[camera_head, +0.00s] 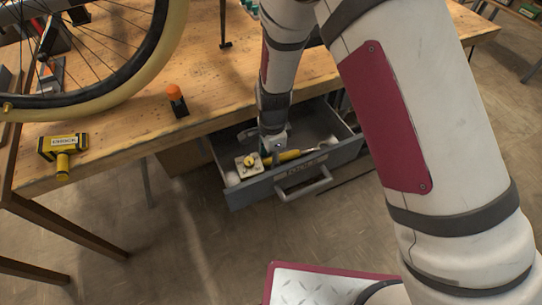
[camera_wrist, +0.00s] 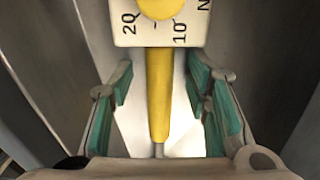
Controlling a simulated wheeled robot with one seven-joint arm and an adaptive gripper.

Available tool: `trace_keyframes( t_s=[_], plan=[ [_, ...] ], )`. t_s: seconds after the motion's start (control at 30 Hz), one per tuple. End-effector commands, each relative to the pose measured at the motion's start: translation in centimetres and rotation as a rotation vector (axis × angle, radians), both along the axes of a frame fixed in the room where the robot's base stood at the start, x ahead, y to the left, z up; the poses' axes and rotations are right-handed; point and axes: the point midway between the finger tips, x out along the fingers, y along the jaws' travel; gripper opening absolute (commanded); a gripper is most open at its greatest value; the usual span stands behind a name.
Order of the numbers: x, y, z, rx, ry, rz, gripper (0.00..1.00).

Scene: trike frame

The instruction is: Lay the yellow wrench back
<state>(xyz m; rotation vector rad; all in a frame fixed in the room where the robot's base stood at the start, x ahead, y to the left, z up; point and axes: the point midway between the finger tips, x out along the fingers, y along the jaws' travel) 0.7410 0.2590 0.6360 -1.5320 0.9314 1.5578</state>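The yellow wrench (camera_head: 289,156) lies in the open drawer (camera_head: 252,188), its yellow handle toward the left and its silver end toward the right. My gripper (camera_head: 270,155) is down in the drawer at the handle, partly hidden by my wrist. In the wrist view, the handle (camera_wrist: 160,95) runs between the teal pads of my gripper (camera_wrist: 163,100). The fingers are open, with a gap on each side of the handle. A pale square dial plate with a yellow knob (camera_head: 250,163) is beside the handle's end; its numbers show in the wrist view (camera_wrist: 128,38).
The drawer's handle (camera_head: 303,186) faces the open floor. On the wooden bench (camera_head: 120,145) are a yellow-and-black tool (camera_head: 63,148), an orange-topped black object (camera_head: 176,100) and a yellow-tyred wheel (camera_head: 160,55).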

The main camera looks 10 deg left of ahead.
Motion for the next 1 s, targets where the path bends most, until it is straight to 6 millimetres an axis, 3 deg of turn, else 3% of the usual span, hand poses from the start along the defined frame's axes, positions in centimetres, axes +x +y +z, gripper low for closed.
trace_keyframes(
  t_s=[0.27, 0.7, 1.0],
  plan=[
    [0.0, 0.0, 0.6, 0.000, -0.001, 0.001, 0.44],
    [0.1, -0.1, 8.7, 0.003, -0.004, 0.001, 0.44],
    [0.1, -0.2, 11.8, 0.000, 0.000, 0.000, 0.44]
  ],
)
